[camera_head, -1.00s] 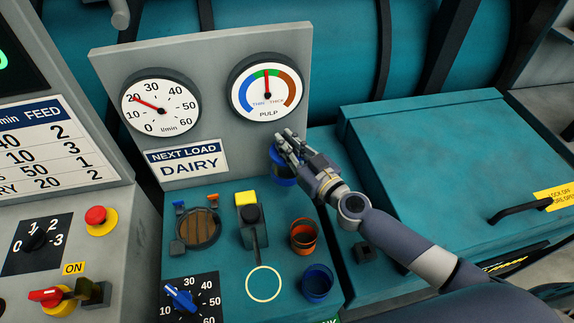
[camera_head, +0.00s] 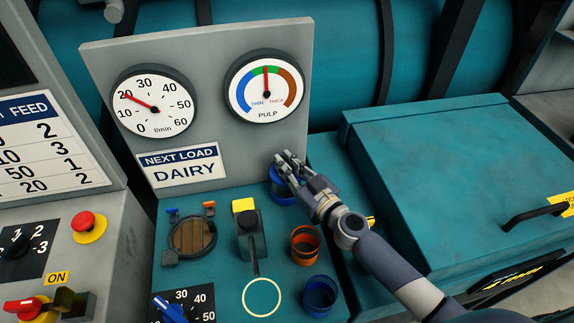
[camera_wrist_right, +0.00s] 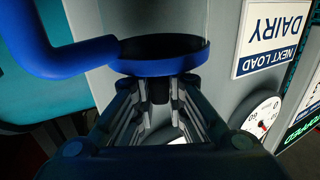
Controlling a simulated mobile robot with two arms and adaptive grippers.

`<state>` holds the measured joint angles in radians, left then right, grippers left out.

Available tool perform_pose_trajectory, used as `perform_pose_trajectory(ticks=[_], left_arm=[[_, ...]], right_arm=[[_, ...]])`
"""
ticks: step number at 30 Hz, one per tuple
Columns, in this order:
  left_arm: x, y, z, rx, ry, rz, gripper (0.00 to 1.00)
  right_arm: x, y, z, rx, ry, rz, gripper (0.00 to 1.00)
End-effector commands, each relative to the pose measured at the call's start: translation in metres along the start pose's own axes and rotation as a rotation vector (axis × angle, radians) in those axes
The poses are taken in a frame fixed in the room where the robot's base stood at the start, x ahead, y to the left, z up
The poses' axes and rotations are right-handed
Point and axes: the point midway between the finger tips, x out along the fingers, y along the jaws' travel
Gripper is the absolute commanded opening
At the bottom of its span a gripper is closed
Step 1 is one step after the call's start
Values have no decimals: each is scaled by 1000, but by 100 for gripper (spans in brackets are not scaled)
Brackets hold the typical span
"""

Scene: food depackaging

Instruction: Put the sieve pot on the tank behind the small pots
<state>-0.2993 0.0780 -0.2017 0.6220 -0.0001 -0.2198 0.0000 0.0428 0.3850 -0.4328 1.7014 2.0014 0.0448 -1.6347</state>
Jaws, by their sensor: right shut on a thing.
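A blue pot (camera_head: 281,192), which I take to be the sieve pot, is held by my right gripper (camera_head: 287,166) at the back of the teal tank top (camera_head: 226,281), below the pulp gauge. The gripper is shut on its rim side and covers much of it. In the right wrist view the pot's blue rim (camera_wrist_right: 160,67) and a thick blue handle show, with a dark inside. I cannot tell whether its base touches the tank. In front of it stand two small pots, an orange one (camera_head: 305,259) and a dark blue one (camera_head: 319,308). My left gripper is not in view.
A grey gauge panel (camera_head: 205,118) rises close behind the held pot. Left of it are a lever with a yellow block (camera_head: 244,205) and a round brown grille (camera_head: 192,237). A teal lidded box (camera_head: 440,170) stands at right. A pale ring (camera_head: 262,297) marks the front.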

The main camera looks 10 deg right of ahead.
Motion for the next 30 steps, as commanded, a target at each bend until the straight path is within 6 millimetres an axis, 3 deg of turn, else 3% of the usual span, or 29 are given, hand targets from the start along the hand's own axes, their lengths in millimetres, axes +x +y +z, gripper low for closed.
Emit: perform_pose_trajectory(ticks=[3, 4, 6, 19, 30], left_arm=[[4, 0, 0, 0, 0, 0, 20], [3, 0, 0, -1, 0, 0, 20], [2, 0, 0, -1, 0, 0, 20], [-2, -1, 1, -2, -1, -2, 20], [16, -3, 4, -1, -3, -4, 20]], right_arm=[[0, 0, 3, -1, 2, 0, 0], [0, 0, 3, -1, 0, 0, 19], [0, 0, 3, -1, 0, 0, 33], [-1, 0, -2, 1, 0, 0, 33], [-71, 0, 4, -2, -3, -1, 33]])
